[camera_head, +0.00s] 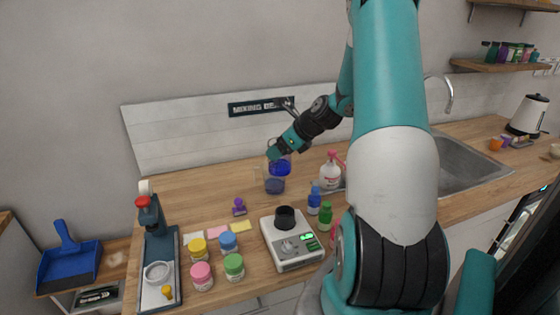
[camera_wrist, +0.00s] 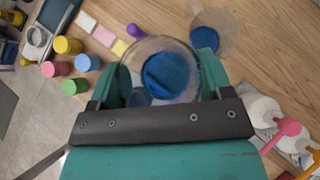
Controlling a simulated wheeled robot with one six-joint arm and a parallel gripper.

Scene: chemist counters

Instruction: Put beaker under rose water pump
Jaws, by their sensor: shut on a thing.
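My gripper (camera_head: 277,153) is shut on a clear beaker (camera_wrist: 133,55) with blue contents. In the head view the held beaker (camera_head: 279,168) appears above the counter, in front of the back panel. A white bottle with a pink pump (camera_head: 330,176) stands on the counter to the right of the beaker, apart from it.
Another clear vessel with dark blue contents (camera_head: 275,186) stands just below the held beaker. Blue (camera_head: 314,200) and green (camera_head: 326,215) bottles and a scale (camera_head: 292,244) stand nearer. Several coloured jars (camera_head: 202,276) are at the front left. A sink (camera_head: 475,165) lies right.

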